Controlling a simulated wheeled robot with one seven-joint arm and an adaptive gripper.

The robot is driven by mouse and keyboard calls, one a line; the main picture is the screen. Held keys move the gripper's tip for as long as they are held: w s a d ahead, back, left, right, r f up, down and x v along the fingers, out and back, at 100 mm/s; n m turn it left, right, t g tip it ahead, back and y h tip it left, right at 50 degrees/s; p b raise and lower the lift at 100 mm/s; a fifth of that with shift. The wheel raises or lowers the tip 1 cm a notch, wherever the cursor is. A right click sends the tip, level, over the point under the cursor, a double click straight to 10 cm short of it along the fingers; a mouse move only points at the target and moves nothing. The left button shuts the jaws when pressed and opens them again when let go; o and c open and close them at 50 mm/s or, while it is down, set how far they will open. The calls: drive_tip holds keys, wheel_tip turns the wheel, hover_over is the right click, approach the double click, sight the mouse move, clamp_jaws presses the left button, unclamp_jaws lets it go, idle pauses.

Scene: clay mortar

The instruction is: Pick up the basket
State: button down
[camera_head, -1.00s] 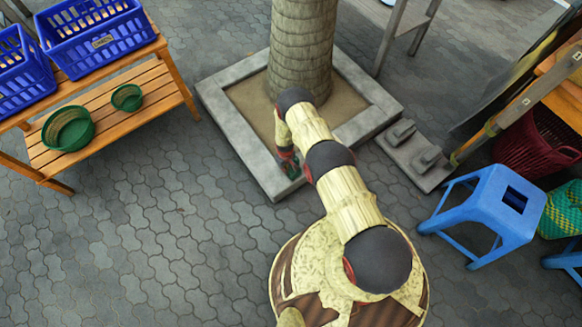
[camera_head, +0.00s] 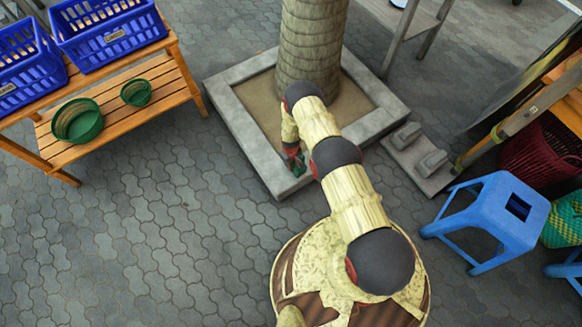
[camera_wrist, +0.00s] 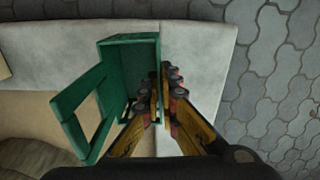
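A small green open box-like basket (camera_wrist: 128,50) with a frame-like part (camera_wrist: 78,122) at its left shows in the wrist view, over the pale ledge. My gripper (camera_wrist: 161,85) has its fingers close together at the basket's right wall, one on the inner side and one on the outer side. The wall seems pinched between them, though the contact is partly hidden by the fingers. In the head view my gripper (camera_head: 294,160) points down at the near side of the tree planter, with a bit of green at its tips. Whether the basket touches the ledge is unclear.
The concrete planter ledge (camera_head: 245,135) surrounds a tree trunk (camera_head: 308,50). A wooden rack (camera_head: 120,110) at left holds blue crates (camera_head: 108,35) and round green baskets (camera_head: 78,121). A blue stool (camera_head: 500,205) and red basket (camera_head: 535,155) stand at right. Paving at lower left is clear.

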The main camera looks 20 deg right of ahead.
drive_tip(key=s+d+r+p, duration=0.6)
drive_tip(key=s+d+r, duration=0.2)
drive_tip(key=s+r, duration=0.2)
drive_tip(key=shift+s, duration=0.75)
drive_tip(key=shift+r, duration=0.1)
